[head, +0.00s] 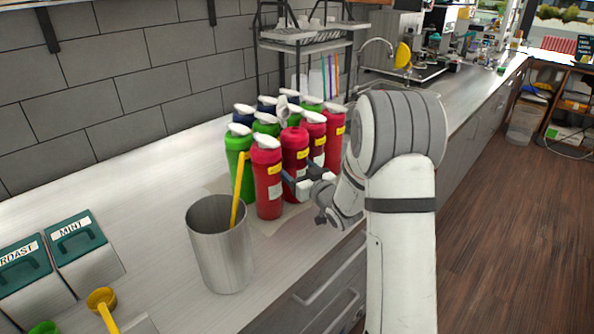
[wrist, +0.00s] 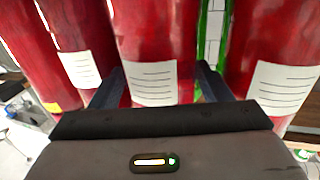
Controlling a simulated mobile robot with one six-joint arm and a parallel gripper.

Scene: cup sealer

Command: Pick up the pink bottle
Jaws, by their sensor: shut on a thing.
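Several pinkish-red bottles with white caps stand close together on the counter in the head view. My gripper (head: 299,175) reaches in from the right and is shut on one pink bottle (head: 294,148), behind the front-left red bottle (head: 267,185). In the wrist view, the held pink bottle (wrist: 155,40) with its white lined label is between the two dark fingers of my gripper (wrist: 160,88). Red bottles flank it on the left (wrist: 70,40) and on the right (wrist: 265,40). I cannot tell whether its base touches the counter.
A metal cup (head: 219,255) with a yellow stick stands at front left. Teal-lidded boxes (head: 78,240) are farther left. A wire rack (head: 300,45) is behind.

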